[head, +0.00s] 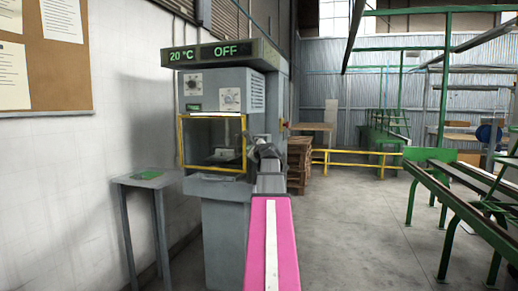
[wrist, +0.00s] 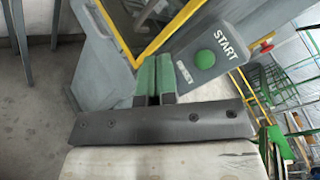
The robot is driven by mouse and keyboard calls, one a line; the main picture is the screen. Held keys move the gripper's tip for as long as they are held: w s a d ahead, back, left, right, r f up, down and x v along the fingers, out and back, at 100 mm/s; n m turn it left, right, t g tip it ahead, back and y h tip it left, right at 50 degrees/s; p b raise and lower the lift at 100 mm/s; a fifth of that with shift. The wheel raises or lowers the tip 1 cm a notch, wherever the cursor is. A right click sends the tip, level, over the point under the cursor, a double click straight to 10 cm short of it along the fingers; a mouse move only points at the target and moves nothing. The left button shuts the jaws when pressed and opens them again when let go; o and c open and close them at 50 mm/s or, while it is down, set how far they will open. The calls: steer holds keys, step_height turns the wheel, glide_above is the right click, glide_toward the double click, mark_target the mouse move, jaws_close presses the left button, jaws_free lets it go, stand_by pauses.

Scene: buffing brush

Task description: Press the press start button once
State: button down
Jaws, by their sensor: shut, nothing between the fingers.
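The grey press (head: 225,120) stands ahead in the head view, with a display (head: 213,53) reading "20 °C OFF" and a yellow-framed guard (head: 212,144) on its front. In the wrist view, the round green start button (wrist: 205,59) sits on a grey panel (wrist: 226,45) marked "START". My gripper (wrist: 154,62) shows two green fingers held together with nothing between them. The fingertips are to the left of the button in the wrist view and look apart from it. In the head view my gripper (head: 264,152) is in front of the press's right side, and the button cannot be made out there.
A red knob (wrist: 266,47) is beyond the start panel. A small grey table (head: 147,180) with a green item stands left of the press. Pallets (head: 299,165) and a yellow rail (head: 350,152) are behind. Green framework (head: 460,205) is at right, with open floor between.

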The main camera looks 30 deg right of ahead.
steer(key=shift+w+d, duration=0.1)
steer(key=w+d, duration=0.5)
steer(key=d, duration=0.1)
steer(key=shift+w+d, duration=0.25)
steer(key=shift+w, duration=0.05)
steer(key=shift+w, duration=0.1)
stand_by(2.0)
steer(key=shift+w+d, duration=0.15)
steer(key=shift+d, duration=0.15)
steer(key=shift+w+d, duration=0.35)
steer(key=shift+d, duration=0.05)
stand_by(1.0)
steer(key=shift+a, duration=0.1)
steer(key=shift+s+a, duration=0.6)
steer(key=shift+a, duration=0.05)
steer(key=shift+s+a, duration=1.65)
steer(key=shift+a, duration=0.2)
